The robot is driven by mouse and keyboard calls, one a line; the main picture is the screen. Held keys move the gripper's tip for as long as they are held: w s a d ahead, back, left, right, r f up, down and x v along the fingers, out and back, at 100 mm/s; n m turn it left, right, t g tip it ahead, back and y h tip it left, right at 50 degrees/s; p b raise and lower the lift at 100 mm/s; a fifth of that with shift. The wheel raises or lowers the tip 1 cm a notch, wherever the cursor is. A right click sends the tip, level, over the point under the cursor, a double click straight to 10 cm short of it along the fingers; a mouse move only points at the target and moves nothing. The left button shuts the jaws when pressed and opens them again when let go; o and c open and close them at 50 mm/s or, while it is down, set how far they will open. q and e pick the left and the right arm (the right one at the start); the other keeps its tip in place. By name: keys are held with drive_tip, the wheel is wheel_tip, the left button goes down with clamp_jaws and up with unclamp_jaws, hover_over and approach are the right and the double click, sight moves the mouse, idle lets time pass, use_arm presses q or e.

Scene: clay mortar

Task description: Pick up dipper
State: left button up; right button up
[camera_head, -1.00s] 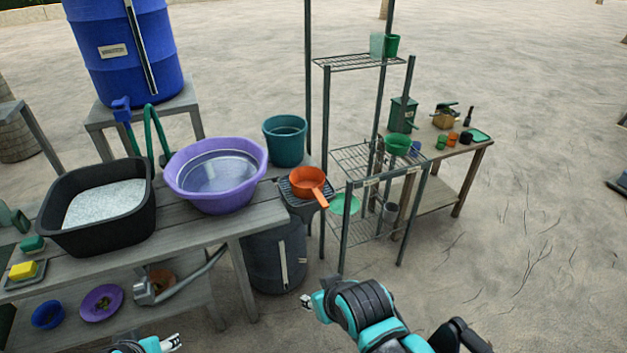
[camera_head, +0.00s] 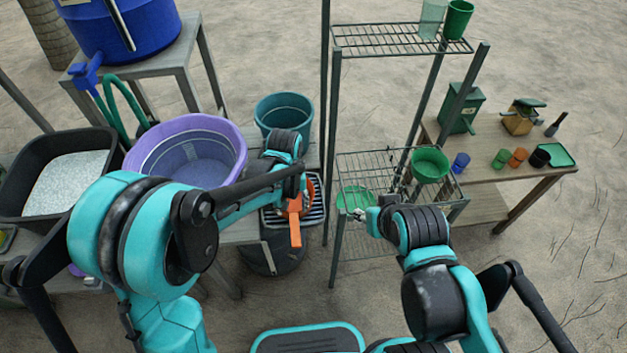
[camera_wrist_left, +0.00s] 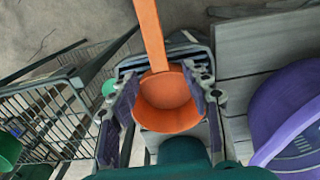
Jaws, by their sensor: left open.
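The orange dipper (camera_head: 296,228) rests on a small grated stand (camera_head: 314,209), its handle pointing toward me. My left arm partly hides its bowl in the head view. In the left wrist view the dipper's bowl (camera_wrist_left: 170,103) shows between the fingers of my open left gripper (camera_wrist_left: 164,95), with the handle running up the picture. I cannot tell whether the fingers touch it. My right gripper (camera_head: 366,220) hangs in front of the wire shelf, right of the dipper; its jaws are too small to read.
A purple basin (camera_head: 184,130) stands left of the dipper and a teal bucket (camera_head: 283,112) behind it. The wire shelf (camera_head: 385,160) is close on the right, with a green bowl (camera_head: 430,163). A side table (camera_head: 545,172) with small pots stands further right.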

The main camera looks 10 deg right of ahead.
sight(294, 217)
use_arm(q)
drive_tip(key=f, duration=0.1)
drive_tip(key=f+b, duration=0.1)
drive_tip(key=shift+d+f, duration=0.25)
drive_tip(key=shift+f, duration=0.4)
wheel_tip(294, 217, down, 5)
drive_tip(key=b, duration=0.3)
drive_tip(key=shift+w+a, duration=0.1)
drive_tip(key=shift+r, duration=0.15)
clamp_jaws()
